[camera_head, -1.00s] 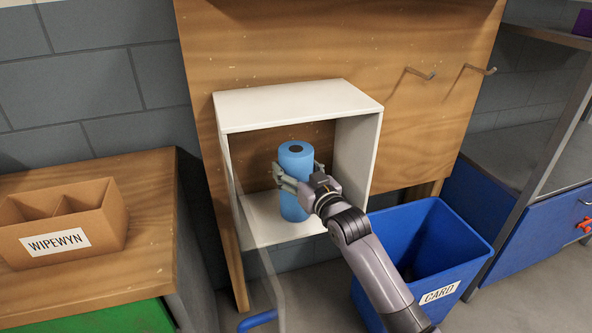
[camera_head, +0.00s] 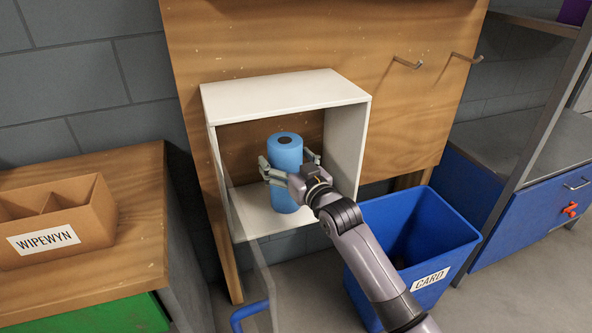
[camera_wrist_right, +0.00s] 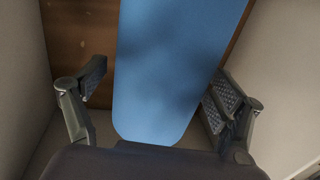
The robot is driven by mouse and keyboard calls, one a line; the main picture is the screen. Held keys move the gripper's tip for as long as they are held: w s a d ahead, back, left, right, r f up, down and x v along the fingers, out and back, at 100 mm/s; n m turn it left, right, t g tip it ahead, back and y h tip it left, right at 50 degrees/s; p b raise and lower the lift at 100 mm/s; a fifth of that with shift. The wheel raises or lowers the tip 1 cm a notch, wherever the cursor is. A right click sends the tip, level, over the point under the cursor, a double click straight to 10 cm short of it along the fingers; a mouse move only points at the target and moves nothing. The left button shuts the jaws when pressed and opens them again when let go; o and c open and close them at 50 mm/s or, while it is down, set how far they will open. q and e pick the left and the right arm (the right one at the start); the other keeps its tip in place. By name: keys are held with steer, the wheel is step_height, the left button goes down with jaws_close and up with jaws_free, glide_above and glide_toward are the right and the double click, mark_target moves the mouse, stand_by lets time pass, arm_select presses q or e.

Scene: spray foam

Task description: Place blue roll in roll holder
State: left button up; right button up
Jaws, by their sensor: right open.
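The blue roll (camera_head: 285,155) stands upright inside the white open-fronted box (camera_head: 285,96), the roll holder, fixed to a wooden panel. My right gripper (camera_head: 288,168) is inside the box's front, open, with one finger on each side of the roll. In the right wrist view the blue roll (camera_wrist_right: 175,65) fills the middle, between the two spread fingers of my right gripper (camera_wrist_right: 165,105). Gaps show between the roll and both fingers. The roll's lower front is partly hidden by the gripper in the head view. My left gripper is not in view.
A blue bin (camera_head: 415,235) marked CARD stands right of and below the box. A cardboard box (camera_head: 85,230) marked WIPEWYN sits on a wooden bench (camera_head: 140,215) at left. Two metal hooks (camera_head: 408,63) stick out of the panel. A clear door with a blue handle (camera_head: 250,313) hangs below the holder.

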steer(key=p+v, duration=0.2)
steer(key=v, duration=1)
steer(key=s+d+f+m+g+h, duration=0.1)
steer(key=s+d+f+g+h, duration=0.2)
steer(key=f, duration=0.6)
steer(key=s+d+f+m+g, duration=0.15)
steer(key=s+f, duration=0.25)
steer(key=f, duration=0.6)
steer(key=s+d+f+g+h, duration=0.2)
steer(key=s+d+f, duration=0.15)
steer(key=f, duration=0.55)
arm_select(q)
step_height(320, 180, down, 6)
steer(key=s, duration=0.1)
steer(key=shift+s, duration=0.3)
arm_select(e)
steer(key=s+d+f+g+h, duration=0.1)
steer(key=s+d+f+g, duration=0.2)
steer(key=s+f, duration=0.5)
steer(key=s+d+f+g+h, duration=0.2)
steer(key=s+f, duration=0.7)
steer(key=s, duration=0.6)
steer(key=shift+s+d+f+m+g, duration=0.15)
steer(key=shift+s+d+m+g, duration=0.2)
steer(key=shift+d+g, duration=0.6)
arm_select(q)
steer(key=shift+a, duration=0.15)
arm_select(e)
steer(key=shift+w+a, duration=0.1)
steer(key=shift+a, duration=0.05)
